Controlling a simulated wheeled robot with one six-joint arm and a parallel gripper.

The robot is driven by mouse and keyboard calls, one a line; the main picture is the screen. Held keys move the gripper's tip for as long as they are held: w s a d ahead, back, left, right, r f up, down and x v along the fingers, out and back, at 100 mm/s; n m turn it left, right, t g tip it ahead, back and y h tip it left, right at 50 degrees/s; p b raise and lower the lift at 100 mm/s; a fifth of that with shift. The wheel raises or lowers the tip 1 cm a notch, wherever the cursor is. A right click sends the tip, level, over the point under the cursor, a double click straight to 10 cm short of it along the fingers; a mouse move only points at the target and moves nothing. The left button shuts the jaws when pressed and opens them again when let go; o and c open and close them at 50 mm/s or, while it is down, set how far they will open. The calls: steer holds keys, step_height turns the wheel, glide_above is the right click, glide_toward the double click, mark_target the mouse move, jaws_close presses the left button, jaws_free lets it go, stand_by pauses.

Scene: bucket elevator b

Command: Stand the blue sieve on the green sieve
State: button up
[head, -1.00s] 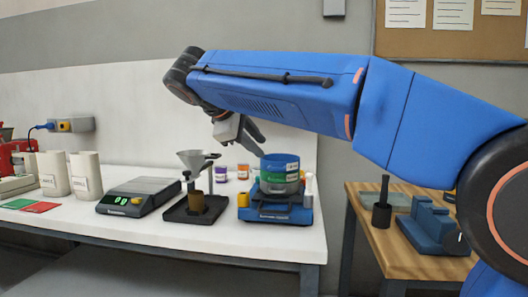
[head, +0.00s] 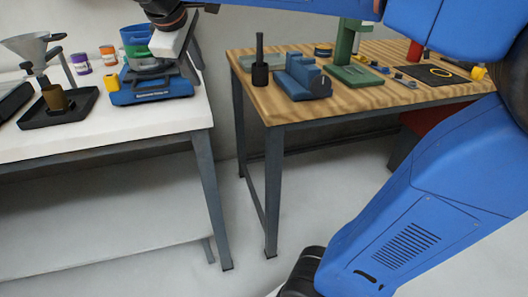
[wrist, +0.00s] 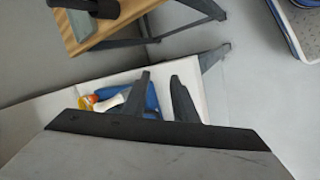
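The blue sieve (head: 135,51) and the green sieve (head: 133,36) show as coloured bands in a stack on the blue shaker (head: 150,93), at the left of the head view. My gripper covers the stack's right side, so how the two bands sit on each other is hard to tell. My gripper (head: 178,68) is in front of the stack, fingers pointing down. In the wrist view, its two dark fingers (wrist: 160,88) are spread apart with nothing between them. Part of the shaker (wrist: 151,100) shows beyond them; no sieve is clear there.
A funnel stand (head: 48,112) and small jars (head: 82,64) stand left of the shaker on the white bench (head: 120,125). A wooden table (head: 300,110) on the right holds a blue block (head: 302,78) and a green stand (head: 355,74). A floor gap separates the tables.

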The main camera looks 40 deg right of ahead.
steer(key=s+d+f+m+y, duration=0.2)
steer(key=s+f+m, duration=0.2)
steer(key=s+f, duration=0.6)
steer(key=s+d+f+m+y, duration=0.2)
steer(key=s+f+m, duration=0.3)
steer(key=s+f, duration=0.5)
step_height(320, 180, down, 4)
steer(key=shift+d+f, duration=0.15)
steer(key=shift+d, duration=0.6)
steer(key=shift+s, duration=0.1)
